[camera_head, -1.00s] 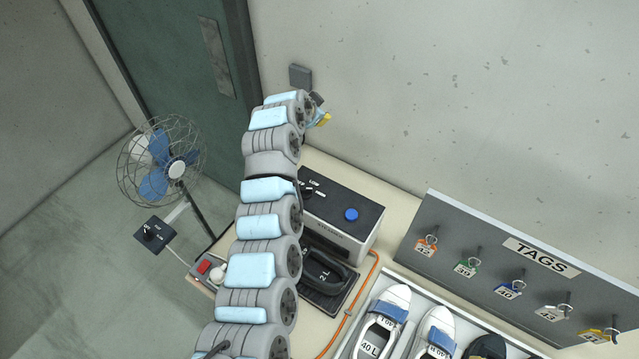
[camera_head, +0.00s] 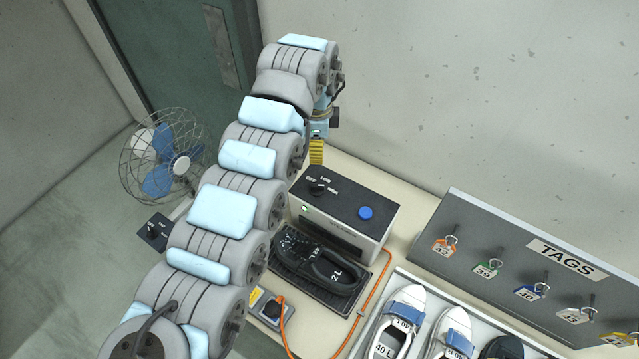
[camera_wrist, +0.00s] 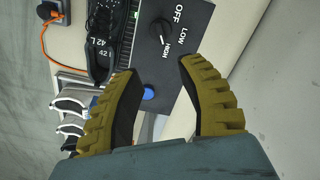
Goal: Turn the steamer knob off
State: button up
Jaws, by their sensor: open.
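The steamer (camera_head: 345,228) is a grey box with a dark top, standing against the wall. Its black knob (camera_head: 317,187) sits on the top among OFF, LOW and HIGH labels. The knob also shows in the wrist view (camera_wrist: 160,30), just beyond the fingertips; its pointer seems to be on the HIGH side, but is small. A green light glows on the steamer's front. My gripper (camera_head: 316,152) hangs above and behind the knob, yellow fingers pointing down. In the wrist view my gripper (camera_wrist: 157,68) is open and empty, apart from the knob.
A blue button (camera_head: 366,213) is on the steamer top. A black shoe (camera_head: 325,270) marked L lies before the steamer. An orange cable (camera_head: 375,285) runs beside it. A shoe tray (camera_head: 402,275), a tag rack (camera_head: 480,240) and a fan (camera_head: 160,165) stand around.

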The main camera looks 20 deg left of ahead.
aim_at(317, 186)
notch_tip(317, 186, down, 16)
jog(key=shift+r+p, duration=0.1)
jog(key=shift+p, duration=1.15)
grip_shut()
